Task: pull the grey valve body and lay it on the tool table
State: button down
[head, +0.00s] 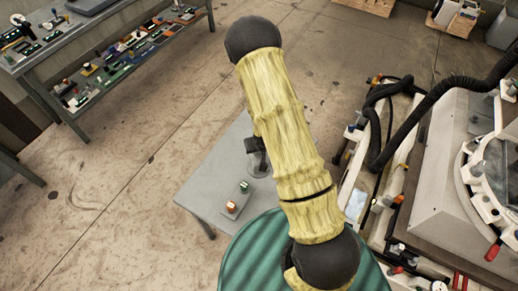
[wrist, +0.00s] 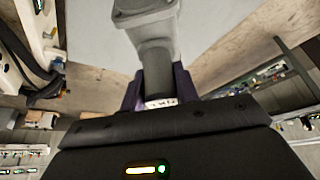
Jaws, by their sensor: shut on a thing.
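The grey valve body (wrist: 154,38) shows in the wrist view, with a flange at its far end and a round neck towards me. My gripper (wrist: 160,98) is shut on this neck, with purple fingers on both sides. Behind the valve body is the pale grey top of the tool table (wrist: 205,22); I cannot tell whether they touch. In the head view the tool table (head: 212,172) stands in the middle, partly behind my yellow arm. A grey piece by the arm's edge (head: 258,163) looks like part of the valve body. My gripper is mostly hidden there.
A small plate with an orange-and-white knob (head: 231,207) and a green-and-white knob (head: 244,187) lies on the tool table. A green ribbed round surface (head: 262,256) is in front. A machine with a black hose (head: 437,95) stands right. A cluttered bench (head: 100,25) is at upper left.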

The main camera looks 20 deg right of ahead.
jog(key=w+d+f+m+h+b, duration=0.1)
jog(key=w+d+m+b, duration=0.3)
jog(key=w+d+b, duration=0.9)
jog(key=shift+w+f+h+b, duration=0.15)
jog(key=shift+w+h+b, duration=0.35)
jog(key=shift+w, duration=0.85)
jog(key=shift+d, duration=0.1)
jog(key=shift+s, duration=0.1)
notch_tip(320, 180, down, 6)
jog(key=b, duration=0.4)
jog(key=shift+f, duration=0.25)
